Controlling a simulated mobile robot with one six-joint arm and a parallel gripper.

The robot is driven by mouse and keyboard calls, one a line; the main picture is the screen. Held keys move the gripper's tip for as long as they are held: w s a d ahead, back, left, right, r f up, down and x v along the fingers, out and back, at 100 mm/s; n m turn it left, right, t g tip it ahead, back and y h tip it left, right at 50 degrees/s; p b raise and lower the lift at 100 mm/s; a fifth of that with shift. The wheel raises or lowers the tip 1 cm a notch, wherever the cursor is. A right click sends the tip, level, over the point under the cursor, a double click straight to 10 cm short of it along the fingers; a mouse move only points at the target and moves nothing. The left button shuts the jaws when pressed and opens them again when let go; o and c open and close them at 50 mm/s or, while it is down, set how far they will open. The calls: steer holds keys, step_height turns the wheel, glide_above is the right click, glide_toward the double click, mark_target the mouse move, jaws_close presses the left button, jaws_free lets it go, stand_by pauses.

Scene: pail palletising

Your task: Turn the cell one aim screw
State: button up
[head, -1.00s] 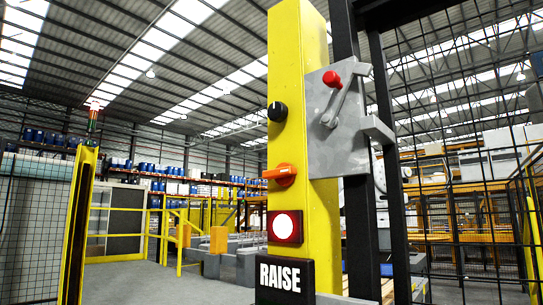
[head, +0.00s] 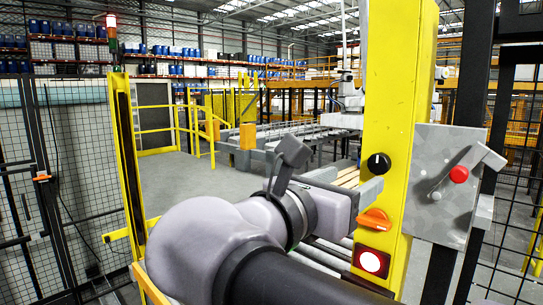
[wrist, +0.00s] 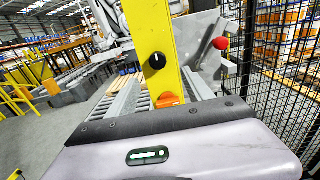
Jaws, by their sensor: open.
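A yellow post (head: 398,100) carries a black round knob (head: 379,163) with a white mark and, below it, an orange handle (head: 374,220). No part is labelled as an aim screw, so I cannot tell which one it is. My gripper (head: 370,203) is open at the post, close to the orange handle. In the wrist view, its two grey fingers reach forward on either side of the orange handle (wrist: 168,100), with the black knob (wrist: 157,61) above. I cannot tell whether they touch the handle.
A lit red-and-white button (head: 371,262) is below the orange handle. A grey plate (head: 445,180) with a red-knobbed lever (head: 459,174) juts out at the post's right. Black mesh fencing (head: 60,180) stands at left. Roller conveyors (head: 290,135) lie behind.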

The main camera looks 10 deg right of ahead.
mark_target(377, 165)
steer(key=p+x, duration=0.2)
steer(key=x, duration=1)
steer(key=shift+w+a, duration=0.1)
steer(key=shift+w, duration=0.15)
steer(key=shift+a, duration=0.15)
jaws_close()
steer(key=shift+f+b, duration=0.1)
steer(key=shift+b, duration=0.25)
steer(key=m+b, duration=0.3)
steer(key=shift+f, duration=0.15)
steer(key=shift+m+b, duration=1.7)
steer(key=shift+b, duration=0.05)
steer(key=shift+r, duration=0.25)
